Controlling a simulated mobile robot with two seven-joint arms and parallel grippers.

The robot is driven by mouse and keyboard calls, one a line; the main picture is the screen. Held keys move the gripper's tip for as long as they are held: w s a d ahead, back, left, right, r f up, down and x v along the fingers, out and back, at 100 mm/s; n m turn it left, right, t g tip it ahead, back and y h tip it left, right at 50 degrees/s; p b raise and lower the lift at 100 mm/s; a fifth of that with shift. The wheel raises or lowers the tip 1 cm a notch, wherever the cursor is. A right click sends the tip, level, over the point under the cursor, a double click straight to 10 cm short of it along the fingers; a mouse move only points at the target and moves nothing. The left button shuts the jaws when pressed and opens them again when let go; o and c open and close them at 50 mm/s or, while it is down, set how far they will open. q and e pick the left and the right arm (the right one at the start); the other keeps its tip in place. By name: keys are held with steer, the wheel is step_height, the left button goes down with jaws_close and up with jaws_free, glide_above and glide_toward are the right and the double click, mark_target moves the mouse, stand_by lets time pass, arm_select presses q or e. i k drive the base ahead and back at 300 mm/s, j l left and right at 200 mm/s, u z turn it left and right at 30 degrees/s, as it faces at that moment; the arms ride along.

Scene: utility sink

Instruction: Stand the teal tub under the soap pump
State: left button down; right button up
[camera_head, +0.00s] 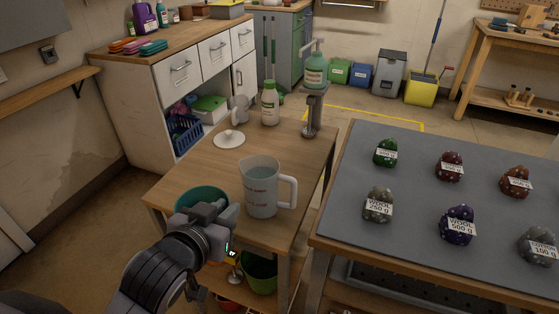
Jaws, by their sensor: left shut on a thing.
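The teal tub (203,192) is at the near left corner of the wooden table, partly hidden behind my left gripper (209,211). My left gripper is shut on the tub. I cannot tell whether the tub rests on the table or hangs just above it. The soap pump (314,72) is a green bottle with a pale label, raised on a grey stand (312,113) at the table's far right corner. The tub is well apart from it, nearer to me and to the left. My right gripper is not in view.
A clear measuring jug (261,188) stands between the tub and the pump stand. A white lid (229,139), a white-and-green bottle (270,104) and a pale mug (240,108) stand farther back. The grey-topped table (410,240) with labelled wool balls is at right.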

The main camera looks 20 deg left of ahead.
mark_target(288, 162)
steer(key=i+j, duration=0.1)
steer(key=j, duration=1.7)
steer(key=i+j, duration=0.15)
steer(key=j, duration=0.75)
steer(key=j+z, duration=0.15)
steer(key=z, duration=1.65)
steer(key=i+l, duration=0.15)
steer(key=i, duration=0.3)
steer(key=j, duration=0.25)
steer(key=k+u, duration=0.05)
